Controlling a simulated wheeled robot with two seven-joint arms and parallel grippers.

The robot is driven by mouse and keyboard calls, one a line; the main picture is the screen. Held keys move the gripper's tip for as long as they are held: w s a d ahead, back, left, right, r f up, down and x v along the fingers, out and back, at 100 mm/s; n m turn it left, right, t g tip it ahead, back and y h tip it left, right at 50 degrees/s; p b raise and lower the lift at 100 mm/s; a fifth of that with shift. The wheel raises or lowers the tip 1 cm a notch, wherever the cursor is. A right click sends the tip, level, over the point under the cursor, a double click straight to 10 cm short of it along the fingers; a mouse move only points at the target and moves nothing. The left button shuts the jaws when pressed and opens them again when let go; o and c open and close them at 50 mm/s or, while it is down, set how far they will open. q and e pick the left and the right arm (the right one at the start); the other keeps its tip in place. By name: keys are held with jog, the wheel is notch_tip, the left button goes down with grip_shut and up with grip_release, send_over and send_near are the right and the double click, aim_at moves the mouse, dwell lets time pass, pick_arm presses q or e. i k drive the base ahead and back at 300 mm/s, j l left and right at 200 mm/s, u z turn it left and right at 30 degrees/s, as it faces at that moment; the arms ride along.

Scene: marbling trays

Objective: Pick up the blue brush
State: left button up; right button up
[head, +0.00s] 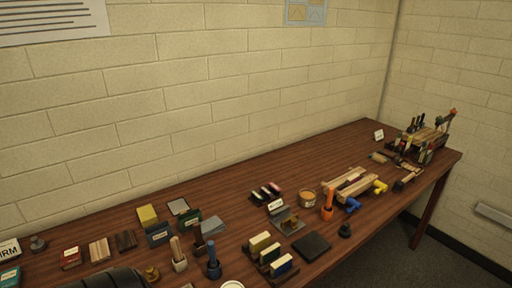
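A blue upright item with a narrow handle and a wider base (214,262) stands near the front edge in the lower middle of the head view. It looks like the blue brush, but it is too small to be sure. A similar item with a pale wooden handle (178,256) stands just left of it. Another small blue item (352,205) lies farther right, by a wooden frame. Nothing is seen holding the blue items.
The long brown table (232,191) runs along a block wall. Blocks with coloured faces (283,265), a dark flat slab (312,245), an orange upright item (328,204) and a wooden frame (350,184) crowd the front. A dark rounded shape covers the lower left. The back strip is mostly clear.

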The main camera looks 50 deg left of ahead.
aim_at(213, 265)
jog(key=k+j+u, duration=0.1)
jog(key=u, duration=2.75)
jog(key=z, duration=1.1)
jog(key=i+l+u, duration=0.1)
jog(key=l+u, duration=0.65)
jog(key=u, duration=0.2)
jog(key=i, duration=0.05)
